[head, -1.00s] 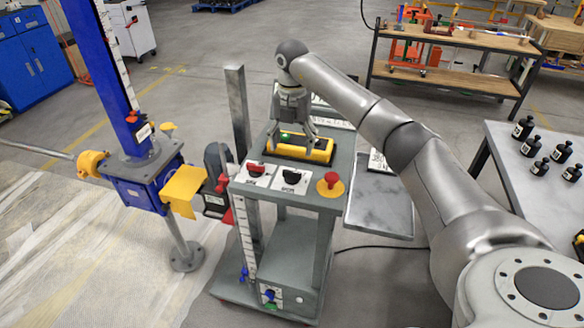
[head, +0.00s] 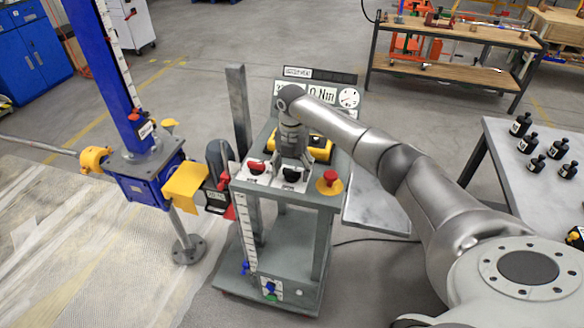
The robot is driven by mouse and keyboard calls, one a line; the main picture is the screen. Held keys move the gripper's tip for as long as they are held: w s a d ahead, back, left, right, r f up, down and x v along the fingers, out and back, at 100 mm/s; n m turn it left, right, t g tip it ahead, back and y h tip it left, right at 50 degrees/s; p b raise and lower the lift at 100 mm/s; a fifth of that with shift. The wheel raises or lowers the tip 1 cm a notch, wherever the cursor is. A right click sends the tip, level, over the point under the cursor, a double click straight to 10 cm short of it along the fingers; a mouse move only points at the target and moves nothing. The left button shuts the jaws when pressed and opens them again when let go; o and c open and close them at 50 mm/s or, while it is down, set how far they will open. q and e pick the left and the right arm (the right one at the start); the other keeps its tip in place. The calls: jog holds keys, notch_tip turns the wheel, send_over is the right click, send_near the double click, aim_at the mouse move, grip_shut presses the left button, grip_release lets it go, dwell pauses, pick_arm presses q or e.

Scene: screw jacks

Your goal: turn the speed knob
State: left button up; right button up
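A black knob (head: 291,174) sits on a white plate on top of the grey control cart; its label is too small to read. A red knob (head: 256,167) sits on a similar plate to its left. My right gripper (head: 292,160) points down just behind and above the black knob. Its fingers are apart with nothing seen between them, and I cannot tell whether they touch the knob. My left gripper is not in view.
A red mushroom button on a yellow base (head: 330,182) stands right of the black knob. A yellow-black device (head: 320,149) and a display panel (head: 322,98) are behind. A blue screw jack (head: 140,180) stands left of the cart (head: 270,240).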

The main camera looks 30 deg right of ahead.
jog(key=c, duration=0.8)
jog(key=shift+n, duration=0.3)
jog(key=shift+f+n+b, duration=0.1)
jog(key=shift+n+b, duration=1.05)
jog(key=shift+n, duration=0.05)
jog(key=n+b, duration=0.2)
jog(key=n, duration=0.1)
jog(key=shift+n, duration=0.3)
jog(key=n+b, duration=0.2)
jog(key=n, duration=0.3)
jog(key=shift+n+b, duration=0.3)
jog(key=n+b, duration=0.1)
jog(key=n, duration=0.4)
jog(key=shift+n+b, duration=0.3)
jog(key=shift+r, duration=0.2)
jog(key=shift+n, duration=0.3)
